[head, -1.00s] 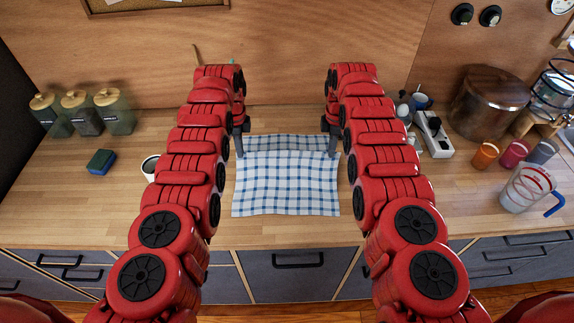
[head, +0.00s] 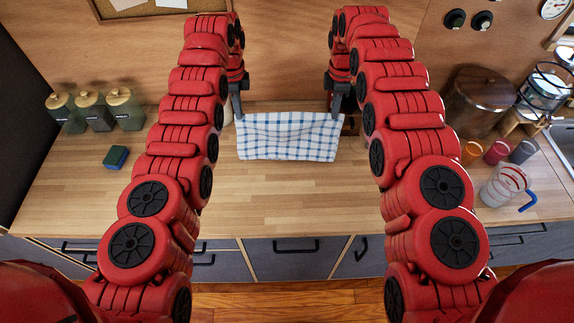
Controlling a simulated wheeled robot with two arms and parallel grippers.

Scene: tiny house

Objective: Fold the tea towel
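The blue-and-white checked tea towel (head: 288,138) is at the back of the wooden counter, stretched out between my two grippers. Its far corners are at the grippers and its near edge hangs or lies toward me. Whether the near edge touches the counter, I cannot tell. My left gripper (head: 238,110) appears shut on the towel's far left corner. My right gripper (head: 338,108) appears shut on its far right corner. The fingertips are small and partly hidden by the cloth.
The counter (head: 270,195) in front of the towel is clear. Several canisters (head: 95,110) and a sponge (head: 116,157) are at left. A large pot (head: 478,100), coloured cups (head: 497,151) and a measuring jug (head: 503,185) are at right. A wooden wall is close behind.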

